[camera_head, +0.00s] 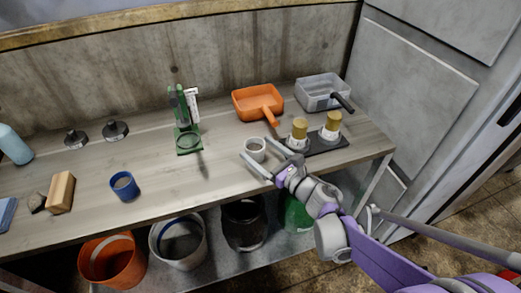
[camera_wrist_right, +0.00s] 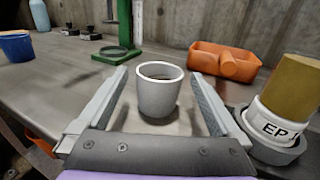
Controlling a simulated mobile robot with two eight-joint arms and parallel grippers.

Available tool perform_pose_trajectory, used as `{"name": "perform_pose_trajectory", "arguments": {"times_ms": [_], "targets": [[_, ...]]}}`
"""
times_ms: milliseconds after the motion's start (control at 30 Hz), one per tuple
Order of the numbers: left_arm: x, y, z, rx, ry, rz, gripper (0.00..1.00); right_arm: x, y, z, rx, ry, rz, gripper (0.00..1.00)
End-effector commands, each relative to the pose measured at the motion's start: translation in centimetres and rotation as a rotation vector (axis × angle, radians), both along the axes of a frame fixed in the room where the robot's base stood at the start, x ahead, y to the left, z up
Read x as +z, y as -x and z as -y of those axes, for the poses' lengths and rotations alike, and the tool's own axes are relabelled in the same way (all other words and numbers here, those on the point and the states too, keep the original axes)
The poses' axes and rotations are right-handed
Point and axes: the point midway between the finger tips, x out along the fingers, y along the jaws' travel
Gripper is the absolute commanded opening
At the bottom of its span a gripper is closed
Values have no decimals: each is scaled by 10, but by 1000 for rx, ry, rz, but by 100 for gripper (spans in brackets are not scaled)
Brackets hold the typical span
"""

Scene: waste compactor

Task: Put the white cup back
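The white cup (camera_head: 255,146) stands upright on the wooden workbench (camera_head: 222,182), near its front edge. In the right wrist view the white cup (camera_wrist_right: 158,98) is between the two fingers, with a gap on each side. My right gripper (camera_head: 257,149) is open, and its fingers reach along both sides of the cup without visibly touching it. The dark holder plate (camera_head: 326,143) to the right of the cup carries two white cups with tan tops (camera_head: 299,129) (camera_head: 333,122). My left gripper is not in view.
A green stand with a ring (camera_head: 187,143) is left of the cup. An orange scoop (camera_head: 250,97) and a grey clear scoop (camera_head: 315,88) lie behind. A blue cup (camera_head: 125,189) stands at left. Several bins, including an orange one (camera_head: 104,266), are below the bench.

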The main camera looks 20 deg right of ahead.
Motion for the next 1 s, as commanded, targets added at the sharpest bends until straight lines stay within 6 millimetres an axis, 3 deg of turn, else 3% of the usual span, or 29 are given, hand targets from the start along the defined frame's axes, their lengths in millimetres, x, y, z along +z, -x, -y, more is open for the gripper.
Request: {"name": "perform_pose_trajectory", "arguments": {"times_ms": [233, 700, 867, 1000], "targets": [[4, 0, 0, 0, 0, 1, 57, 4, 5, 3, -2, 1, 0, 100], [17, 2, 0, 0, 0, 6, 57, 5, 89, 43, -4, 1, 0, 100], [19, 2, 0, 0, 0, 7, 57, 4, 105, 50, -3, 0, 0, 100], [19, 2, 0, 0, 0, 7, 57, 12, 104, 56, -57, -100, -21, 100]]}}
